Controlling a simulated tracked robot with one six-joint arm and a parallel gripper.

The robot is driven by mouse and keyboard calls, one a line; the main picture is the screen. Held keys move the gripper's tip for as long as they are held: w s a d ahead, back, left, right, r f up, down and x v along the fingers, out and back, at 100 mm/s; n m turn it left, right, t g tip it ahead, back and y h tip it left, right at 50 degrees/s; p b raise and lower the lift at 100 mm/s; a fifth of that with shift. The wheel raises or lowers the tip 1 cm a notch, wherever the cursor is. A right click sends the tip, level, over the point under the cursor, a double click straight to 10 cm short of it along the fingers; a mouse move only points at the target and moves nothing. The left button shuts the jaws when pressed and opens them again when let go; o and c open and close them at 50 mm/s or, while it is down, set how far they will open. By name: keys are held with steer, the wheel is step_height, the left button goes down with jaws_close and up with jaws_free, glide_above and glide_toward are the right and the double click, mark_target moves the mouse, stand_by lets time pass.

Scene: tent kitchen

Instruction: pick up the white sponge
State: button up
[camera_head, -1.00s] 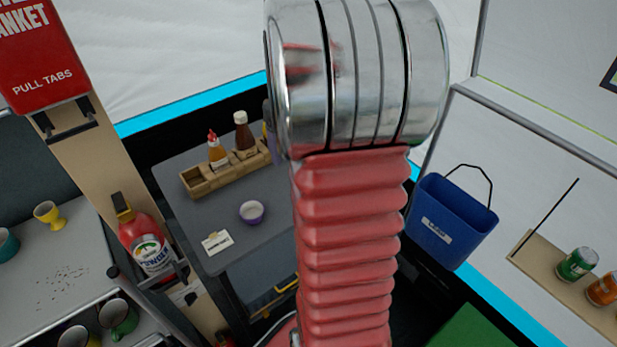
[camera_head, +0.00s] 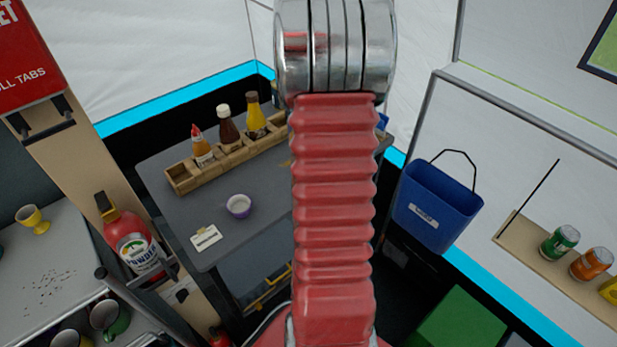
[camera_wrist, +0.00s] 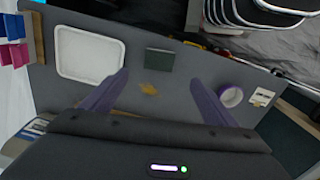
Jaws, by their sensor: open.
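I cannot make out a white sponge in either view. In the wrist view my gripper (camera_wrist: 159,77) is open and empty, its two purple fingers spread above the grey table (camera_wrist: 190,62). Between and beyond the fingertips lie a dark green block (camera_wrist: 159,60) and a small orange-brown patch (camera_wrist: 149,89). A white rectangular tray (camera_wrist: 90,54) lies left of them and looks empty. In the head view my own red arm hides the right part of the table, and the gripper is out of sight.
A purple-and-white bowl (camera_head: 238,206) and a label card (camera_head: 206,237) sit on the table. A wooden rack (camera_head: 183,180) with several sauce bottles lines its back edge. A blue bucket (camera_head: 437,205) hangs at right. A red extinguisher (camera_head: 131,240) stands at left.

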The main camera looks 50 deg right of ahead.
step_height(320, 180, down, 8)
stand_by(0.4)
steer(key=shift+w+f, duration=0.1)
steer(key=shift+f, duration=2.5)
steer(key=c, duration=1.1)
steer(key=shift+r, duration=0.15)
step_height(320, 180, up, 10)
